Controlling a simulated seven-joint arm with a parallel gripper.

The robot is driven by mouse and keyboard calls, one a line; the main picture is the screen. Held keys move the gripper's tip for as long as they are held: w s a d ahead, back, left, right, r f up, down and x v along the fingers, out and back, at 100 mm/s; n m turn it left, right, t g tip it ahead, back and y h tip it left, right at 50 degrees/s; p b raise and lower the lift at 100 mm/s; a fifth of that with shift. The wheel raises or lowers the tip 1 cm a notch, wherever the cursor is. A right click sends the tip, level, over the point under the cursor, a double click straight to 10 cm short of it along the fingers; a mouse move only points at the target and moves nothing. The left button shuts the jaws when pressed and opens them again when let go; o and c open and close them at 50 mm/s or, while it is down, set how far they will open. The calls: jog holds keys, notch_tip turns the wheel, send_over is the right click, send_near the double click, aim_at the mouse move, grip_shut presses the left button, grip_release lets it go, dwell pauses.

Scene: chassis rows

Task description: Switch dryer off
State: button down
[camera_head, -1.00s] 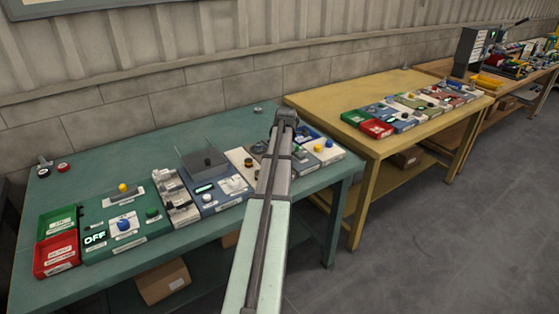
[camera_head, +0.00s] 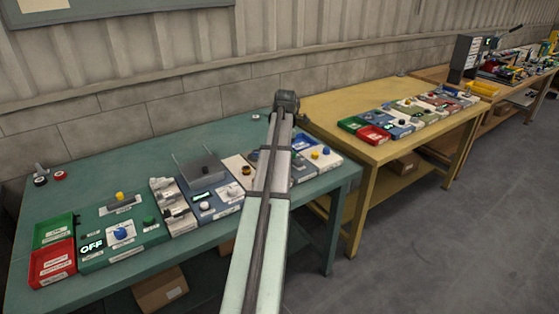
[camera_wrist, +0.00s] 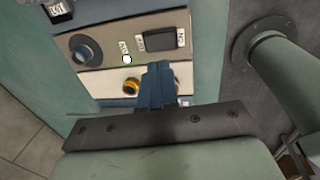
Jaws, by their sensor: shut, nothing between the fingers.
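My gripper (camera_wrist: 158,72) is shut and empty in the wrist view. Its fingertips lie over the lower edge of a beige panel, close to a yellow knob (camera_wrist: 131,86) on a pale strip; I cannot tell whether they touch anything. The beige panel (camera_wrist: 108,64) carries a dark rocker switch (camera_wrist: 160,40), a lit white indicator (camera_wrist: 127,59) and a round dark knob (camera_wrist: 85,50). Its small labels are unreadable, so I cannot tell which unit is the dryer. In the head view my arm hides the gripper and part of the unit row.
The green table (camera_head: 120,160) holds a row of units; a green one at left (camera_head: 150,238) displays OFF. Red (camera_head: 52,262) and green trays (camera_head: 54,231) stand beside it. A yellow table (camera_head: 330,105) is to the right.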

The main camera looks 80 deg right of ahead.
jog(key=shift+s+a+r, duration=0.15)
jog(key=shift+r, duration=1.1)
jog(key=shift+s+a+r, duration=0.1)
jog(key=shift+r, duration=1.1)
jog(key=shift+w+d+r, duration=0.1)
jog(key=shift+w+d, duration=0.3)
jog(key=shift+w, duration=0.15)
jog(key=f, duration=0.4)
jog(key=w+d+f, duration=0.1)
jog(key=f, duration=0.9)
jog(key=shift+w+d, duration=0.2)
jog(key=shift+f, duration=0.2)
